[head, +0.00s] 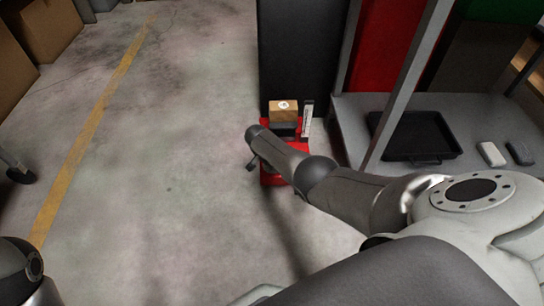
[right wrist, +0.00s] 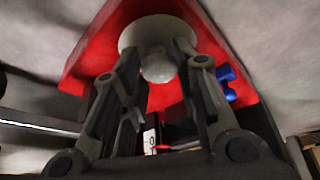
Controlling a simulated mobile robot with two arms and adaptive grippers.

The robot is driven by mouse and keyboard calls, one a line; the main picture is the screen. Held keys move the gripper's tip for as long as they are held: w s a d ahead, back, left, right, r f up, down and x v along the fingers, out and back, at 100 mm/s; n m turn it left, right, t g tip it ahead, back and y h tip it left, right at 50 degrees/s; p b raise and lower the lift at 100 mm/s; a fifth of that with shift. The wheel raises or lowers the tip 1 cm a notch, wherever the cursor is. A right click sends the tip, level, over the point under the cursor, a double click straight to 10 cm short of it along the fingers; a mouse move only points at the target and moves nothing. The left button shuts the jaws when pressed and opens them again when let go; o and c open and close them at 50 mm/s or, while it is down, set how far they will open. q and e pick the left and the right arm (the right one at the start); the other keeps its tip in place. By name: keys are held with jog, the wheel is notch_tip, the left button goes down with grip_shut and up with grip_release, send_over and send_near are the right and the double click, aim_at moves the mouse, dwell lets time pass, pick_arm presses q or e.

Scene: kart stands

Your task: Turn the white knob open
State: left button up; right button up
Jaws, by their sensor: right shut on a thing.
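The white knob (right wrist: 158,32) shows in the right wrist view as a round pale disc with a smaller rounded boss, on a red panel (right wrist: 90,50). My right gripper (right wrist: 158,62) has its two fingers on either side of the boss and is shut on it. In the head view my right arm reaches down to a small red unit (head: 268,179) on the floor. The arm hides the knob there, and most of the gripper. I cannot tell how far the knob is turned. My left gripper is not in view.
A small cardboard box (head: 284,111) sits on the red unit, beside an upright white strip (head: 307,120). A blue part (right wrist: 228,82) is right of the knob. A grey shelf (head: 350,110) with a black tray (head: 415,137) stands at right.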

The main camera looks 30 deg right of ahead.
jog(key=shift+m, duration=0.3)
jog(key=o, duration=1)
jog(key=shift+r, duration=0.1)
jog(key=shift+v, duration=5.9)
jog(key=shift+w+a, duration=0.1)
